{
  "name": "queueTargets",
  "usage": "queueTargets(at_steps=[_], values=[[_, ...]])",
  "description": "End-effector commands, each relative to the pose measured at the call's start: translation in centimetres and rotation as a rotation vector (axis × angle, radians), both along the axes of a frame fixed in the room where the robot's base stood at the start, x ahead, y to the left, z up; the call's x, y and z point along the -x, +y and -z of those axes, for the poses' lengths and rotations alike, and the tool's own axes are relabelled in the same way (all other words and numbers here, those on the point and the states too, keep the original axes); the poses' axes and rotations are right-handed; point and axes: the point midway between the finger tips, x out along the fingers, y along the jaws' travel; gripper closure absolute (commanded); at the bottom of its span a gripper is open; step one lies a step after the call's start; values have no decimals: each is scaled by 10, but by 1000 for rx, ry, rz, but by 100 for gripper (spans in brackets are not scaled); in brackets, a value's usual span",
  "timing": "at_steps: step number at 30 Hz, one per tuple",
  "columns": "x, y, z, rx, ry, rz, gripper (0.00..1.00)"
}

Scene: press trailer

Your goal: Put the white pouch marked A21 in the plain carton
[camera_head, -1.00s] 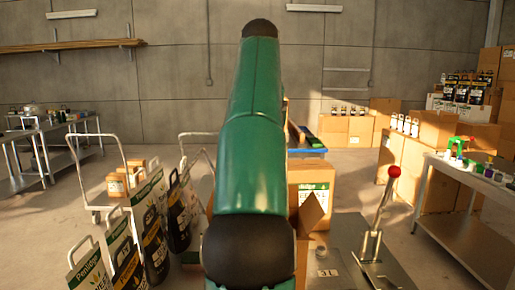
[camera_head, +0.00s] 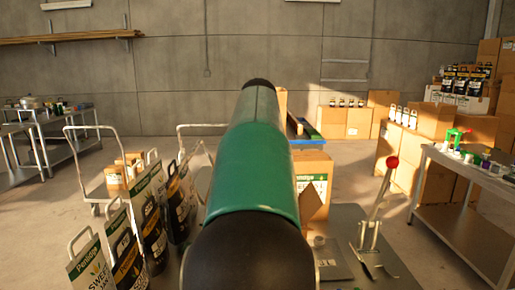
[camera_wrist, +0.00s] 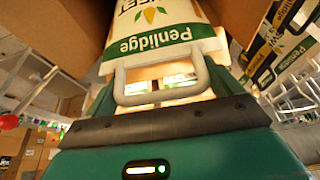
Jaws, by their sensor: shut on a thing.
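My gripper (camera_wrist: 162,92) is shut on a white pouch (camera_wrist: 165,45) at its handle end. The pouch has a green "Penlidge" band and a pale loop handle; I cannot read an A21 mark on it. Brown cardboard (camera_wrist: 60,22) shows at the upper left and upper right of the wrist view, on both sides of the pouch. I cannot tell whether the pouch is inside a carton. In the head view my arm hides the gripper, the pouch and most of the carton; one brown flap (camera_head: 313,203) shows right of the arm.
A labelled Penlidge carton (camera_head: 316,168) stands right of my arm. A red-knobbed lever press (camera_head: 374,215) is further right, before a steel table (camera_head: 470,172). Several handled pouches (camera_head: 120,240) stand at left near a white trolley (camera_head: 92,160).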

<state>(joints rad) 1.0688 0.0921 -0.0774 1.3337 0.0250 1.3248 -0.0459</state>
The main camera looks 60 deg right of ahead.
Motion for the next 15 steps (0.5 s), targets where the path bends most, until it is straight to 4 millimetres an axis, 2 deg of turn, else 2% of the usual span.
queueTargets(at_steps=[12, 15], values=[[0, 0, 77, 4, -3, 1, 80], [0, 0, 90, 6, -4, 1, 80]])
